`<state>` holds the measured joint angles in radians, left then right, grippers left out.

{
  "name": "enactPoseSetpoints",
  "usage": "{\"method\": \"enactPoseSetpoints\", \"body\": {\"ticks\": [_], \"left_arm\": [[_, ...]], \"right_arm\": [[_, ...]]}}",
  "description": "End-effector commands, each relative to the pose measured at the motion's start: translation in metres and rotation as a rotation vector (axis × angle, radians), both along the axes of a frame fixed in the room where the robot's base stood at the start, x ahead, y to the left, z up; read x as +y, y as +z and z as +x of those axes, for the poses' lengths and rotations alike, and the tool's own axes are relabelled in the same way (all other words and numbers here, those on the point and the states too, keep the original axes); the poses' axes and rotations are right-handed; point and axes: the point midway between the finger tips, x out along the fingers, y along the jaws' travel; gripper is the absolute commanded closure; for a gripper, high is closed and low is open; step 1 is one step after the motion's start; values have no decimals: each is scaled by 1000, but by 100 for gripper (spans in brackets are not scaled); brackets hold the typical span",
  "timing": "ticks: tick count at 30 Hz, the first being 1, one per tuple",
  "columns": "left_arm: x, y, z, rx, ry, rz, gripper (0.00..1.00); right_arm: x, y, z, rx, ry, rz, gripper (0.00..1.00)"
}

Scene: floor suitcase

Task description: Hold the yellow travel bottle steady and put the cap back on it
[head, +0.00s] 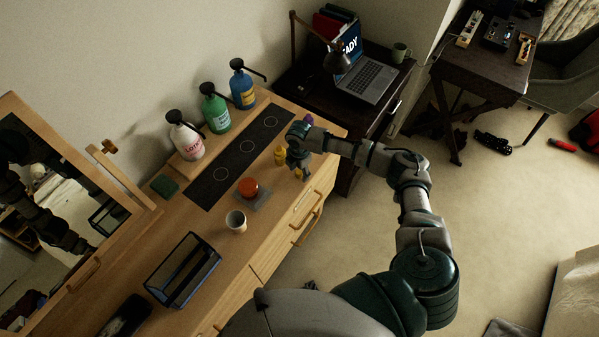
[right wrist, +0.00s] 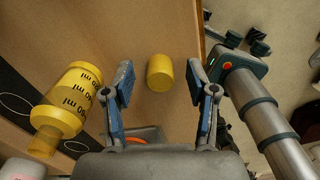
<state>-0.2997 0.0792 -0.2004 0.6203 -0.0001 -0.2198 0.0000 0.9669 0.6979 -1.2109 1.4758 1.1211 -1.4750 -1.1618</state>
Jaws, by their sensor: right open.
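The yellow travel bottle (head: 280,155) stands on the wooden dresser, beside the dark runner. In the right wrist view the bottle (right wrist: 72,98) is at the left, with dark "ml" print and its narrow neck towards the lower left. The yellow cap (right wrist: 160,72) is a short cylinder on the wood, near the dresser's edge. My right gripper (right wrist: 167,90) is open, with one blue-padded finger on each side of the cap in the picture and gaps between. In the head view the right gripper (head: 301,172) points down just right of the bottle. My left gripper is not in view.
An orange-lidded jar (head: 248,188) sits on a grey square, with a cup (head: 236,222) nearer. White (head: 186,139), green (head: 215,112) and blue (head: 242,88) pump bottles stand along the wall. A dark-framed box (head: 183,270) is at the near left. The dresser's front edge is close to the gripper.

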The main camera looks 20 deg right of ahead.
Motion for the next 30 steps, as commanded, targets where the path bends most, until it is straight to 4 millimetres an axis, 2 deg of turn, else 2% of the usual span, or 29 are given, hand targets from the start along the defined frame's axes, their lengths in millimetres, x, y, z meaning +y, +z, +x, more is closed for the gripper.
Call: {"method": "enactPoseSetpoints", "body": {"ticks": [5,9,11,23,30], "left_arm": [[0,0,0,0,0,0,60],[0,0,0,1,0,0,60],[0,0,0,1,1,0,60],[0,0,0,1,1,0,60],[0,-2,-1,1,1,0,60]], "right_arm": [[0,0,0,-1,0,0,43],[-1,0,0,-1,0,1,73],[-1,0,0,-1,0,1,84],[-1,2,0,-1,0,1,84],[-1,21,1,-3,0,1,84]]}}
